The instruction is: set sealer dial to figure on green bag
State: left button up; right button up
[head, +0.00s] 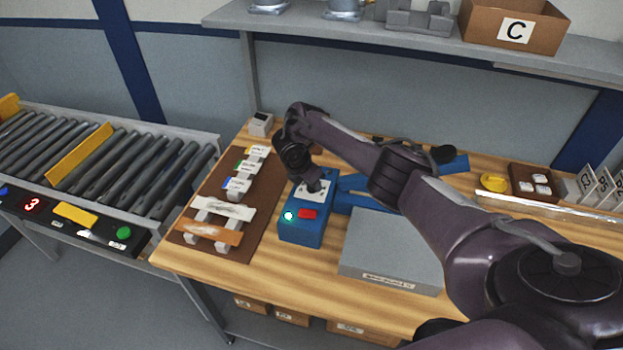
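The blue box that looks like the sealer (300,233) stands on the wooden table, with a lit green lamp, a red button and a white plate (312,197) on top. My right gripper (317,186) points down at the white plate and seems to touch or nearly touch it. The dial is hidden under the gripper, and so is its setting. Whether the fingers are shut on it cannot be told. Small white packs with yellow, green (245,166) and blue marks stand in a row on a brown mat (262,225); any figures are too small to read. My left gripper is not in view.
A grey flat box (392,250) stands right of the sealer. White and orange strips (210,232) lie on the mat's near end. A roller conveyor (95,165) is at left. A yellow object (493,182) and a brown tray (521,193) lie at right. A shelf (400,45) hangs behind.

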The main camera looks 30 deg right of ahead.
jog(key=m, duration=0.1)
jog(key=m+g+b, duration=0.1)
jog(key=shift+w+f+m, duration=0.1)
jog(key=shift+w+m, duration=0.1)
jog(key=shift+m, duration=0.2)
jog(key=m+g+b, duration=0.1)
jog(key=m+b, duration=0.2)
jog(key=shift+f+m, duration=0.1)
jog(key=shift+m, duration=0.2)
jog(key=m+g+b, duration=0.1)
jog(key=m+b, duration=0.1)
jog(key=shift+w+m+y, duration=0.1)
jog(key=shift+m+y, duration=0.2)
jog(key=shift+y, duration=0.1)
jog(key=shift+d+r+m+g+y+b, duration=0.15)
jog(key=shift+m+g+b, duration=0.2)
jog(key=shift+m, duration=0.35)
jog(key=shift+r+m+g+y+b, duration=0.15)
jog(key=shift+m+g+b, duration=0.15)
jog(key=shift+m, duration=0.4)
jog(key=o, duration=1)
jog(key=shift+f, duration=0.1)
